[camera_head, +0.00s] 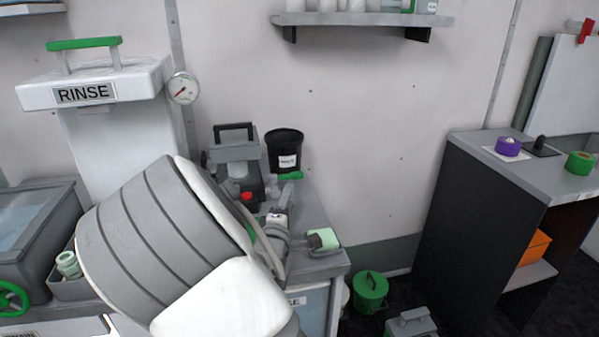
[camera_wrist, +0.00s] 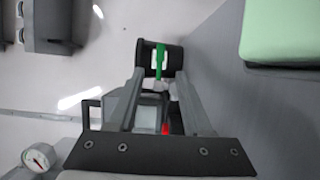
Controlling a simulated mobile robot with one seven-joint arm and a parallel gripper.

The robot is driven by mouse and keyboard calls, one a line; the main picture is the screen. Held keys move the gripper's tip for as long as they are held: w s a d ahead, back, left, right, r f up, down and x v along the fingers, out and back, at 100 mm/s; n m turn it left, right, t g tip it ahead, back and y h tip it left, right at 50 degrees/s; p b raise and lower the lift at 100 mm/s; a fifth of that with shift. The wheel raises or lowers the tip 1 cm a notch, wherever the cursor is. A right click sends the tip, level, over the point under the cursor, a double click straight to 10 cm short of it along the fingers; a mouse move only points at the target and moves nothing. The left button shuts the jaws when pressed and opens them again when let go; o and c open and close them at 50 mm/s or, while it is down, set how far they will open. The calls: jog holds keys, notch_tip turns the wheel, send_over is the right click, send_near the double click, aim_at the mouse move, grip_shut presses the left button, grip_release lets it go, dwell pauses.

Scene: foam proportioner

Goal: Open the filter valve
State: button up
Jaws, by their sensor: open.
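A green lever handle (camera_wrist: 160,60), which looks like the filter valve's, shows upright in the wrist view in front of a black bucket. In the head view the green handle (camera_head: 290,176) lies just below the bucket at the back of the counter. My gripper (camera_wrist: 160,76) is open, with one grey finger on each side of the handle in the wrist view. I cannot tell how deep the handle sits between the fingers or whether they touch it. In the head view my arm hides much of the valve area.
The black bucket (camera_head: 285,148) and a grey box with a black handle (camera_head: 236,150) stand behind. A mint-topped grey block (camera_head: 322,240) sits at the counter's right corner. A pressure gauge (camera_head: 183,88) hangs by the RINSE unit (camera_head: 95,92). A dark cabinet (camera_head: 470,220) stands right.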

aim_at(286, 177)
jog(key=w+d+b, duration=0.1)
jog(key=w, duration=0.4)
jog(key=w+d+b, duration=0.1)
jog(key=w, duration=0.3)
jog(key=w+d+b, duration=0.1)
jog(key=w, duration=0.4)
jog(key=shift+w, duration=0.35)
grip_shut()
dwell(0.7)
